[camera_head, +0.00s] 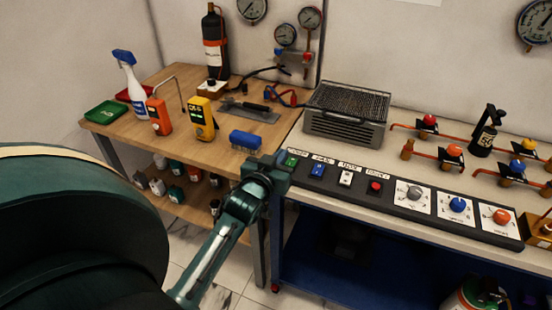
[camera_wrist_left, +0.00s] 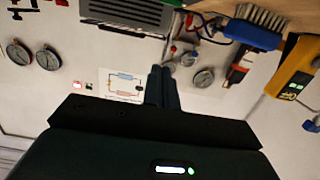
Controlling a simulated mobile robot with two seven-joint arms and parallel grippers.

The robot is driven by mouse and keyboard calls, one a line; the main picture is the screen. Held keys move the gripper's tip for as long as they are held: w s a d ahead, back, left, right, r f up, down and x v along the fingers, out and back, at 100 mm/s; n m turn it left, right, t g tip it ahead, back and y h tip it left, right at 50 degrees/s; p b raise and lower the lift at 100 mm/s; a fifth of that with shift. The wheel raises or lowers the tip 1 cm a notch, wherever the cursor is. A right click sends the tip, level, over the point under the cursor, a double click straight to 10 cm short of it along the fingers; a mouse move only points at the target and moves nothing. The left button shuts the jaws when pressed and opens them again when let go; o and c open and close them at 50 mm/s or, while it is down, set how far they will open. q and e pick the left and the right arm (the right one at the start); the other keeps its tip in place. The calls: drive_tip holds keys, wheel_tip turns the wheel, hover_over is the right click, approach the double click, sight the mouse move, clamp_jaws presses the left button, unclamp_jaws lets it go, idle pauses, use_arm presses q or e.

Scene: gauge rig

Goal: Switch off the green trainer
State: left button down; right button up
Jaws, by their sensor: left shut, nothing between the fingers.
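A green switch (camera_head: 291,161) sits at the left end of a black control strip (camera_head: 400,212) along the front edge of the right bench. A small label stands behind it; its wording is too small to read surely. I cannot tell which position the switch is in. My left gripper (camera_head: 281,160) is shut and empty, at the strip's left end, right beside the green switch and partly in front of it. I cannot tell whether they touch. In the left wrist view its closed fingers (camera_wrist_left: 163,86) point at the wall; the switch does not show there. My right gripper is not in view.
Blue (camera_head: 317,170), white (camera_head: 346,179) and red (camera_head: 375,187) controls follow rightward, then three knobs. A grill box (camera_head: 345,115) stands behind the strip. A blue brush (camera_head: 245,140) and a yellow meter (camera_head: 202,118) are on the wooden table at left.

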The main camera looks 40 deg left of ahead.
use_arm(q)
drive_tip(key=shift+s+d+r, duration=0.15)
drive_tip(key=shift+s+r, duration=0.1)
drive_tip(key=shift+s, duration=0.35)
drive_tip(key=shift+s+d+r, duration=0.1)
drive_tip(key=shift+s+r, duration=0.1)
drive_tip(key=shift+s, duration=0.35)
drive_tip(key=s+d+f+m+g+h, duration=0.5)
drive_tip(key=s+d+f+h, duration=0.2)
drive_tip(key=s+d+f, duration=1)
drive_tip(key=shift+s+d+m+g, duration=0.3)
drive_tip(key=shift+s+d, duration=0.25)
drive_tip(key=shift+d, duration=0.4)
drive_tip(key=shift+f, duration=0.1)
